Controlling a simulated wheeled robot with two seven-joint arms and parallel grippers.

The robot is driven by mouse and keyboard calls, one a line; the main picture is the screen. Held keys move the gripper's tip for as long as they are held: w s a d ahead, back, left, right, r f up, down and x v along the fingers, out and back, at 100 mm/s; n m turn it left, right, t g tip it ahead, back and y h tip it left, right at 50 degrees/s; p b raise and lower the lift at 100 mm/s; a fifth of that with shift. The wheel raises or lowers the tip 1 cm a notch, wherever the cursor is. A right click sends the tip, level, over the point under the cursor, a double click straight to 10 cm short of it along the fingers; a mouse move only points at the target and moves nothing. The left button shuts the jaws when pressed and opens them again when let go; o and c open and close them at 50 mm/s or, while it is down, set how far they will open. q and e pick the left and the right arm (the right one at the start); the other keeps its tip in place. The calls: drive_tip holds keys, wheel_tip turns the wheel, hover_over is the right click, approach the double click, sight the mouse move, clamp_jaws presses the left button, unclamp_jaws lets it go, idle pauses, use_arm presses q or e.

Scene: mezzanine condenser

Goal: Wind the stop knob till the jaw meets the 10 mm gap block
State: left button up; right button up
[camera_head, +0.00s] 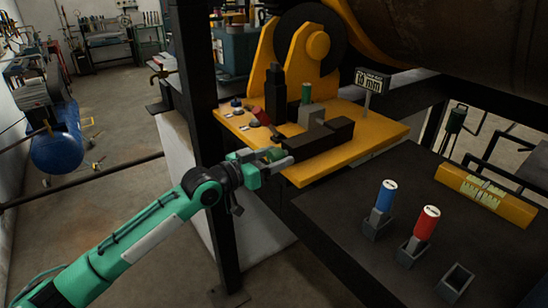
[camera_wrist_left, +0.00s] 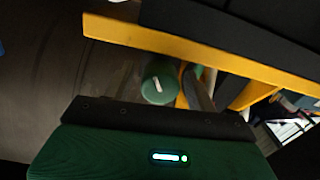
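The green stop knob (camera_head: 270,155) is at the near left edge of the yellow plate (camera_head: 365,143). In the left wrist view the knob (camera_wrist_left: 158,82) shows a white mark. My left gripper (camera_head: 264,163) is at the knob, with a grey finger (camera_wrist_left: 202,90) beside it. The other finger is not clear, so I cannot tell whether it grips. A long dark block (camera_head: 325,138), apparently the jaw assembly, lies behind the knob. A green-topped block (camera_head: 305,92) stands upright beyond it, near a dark post (camera_head: 275,95). Contact with the jaw is unclear. My right gripper is out of view.
A "10 mm" sign (camera_head: 372,80) stands at the plate's back. The dark bench (camera_head: 345,215) carries blue (camera_head: 386,195) and red (camera_head: 427,220) cylinders in holders, an empty holder (camera_head: 455,281) and a yellow gauge block (camera_head: 485,195). A black upright (camera_head: 205,120) rises close behind my left arm.

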use_arm(q)
drive_tip(key=shift+a, duration=0.1)
drive_tip(key=shift+s+a+f, duration=0.1)
drive_tip(key=shift+s+a, duration=0.15)
drive_tip(key=b+v, duration=0.5)
drive_tip(key=v, duration=0.8)
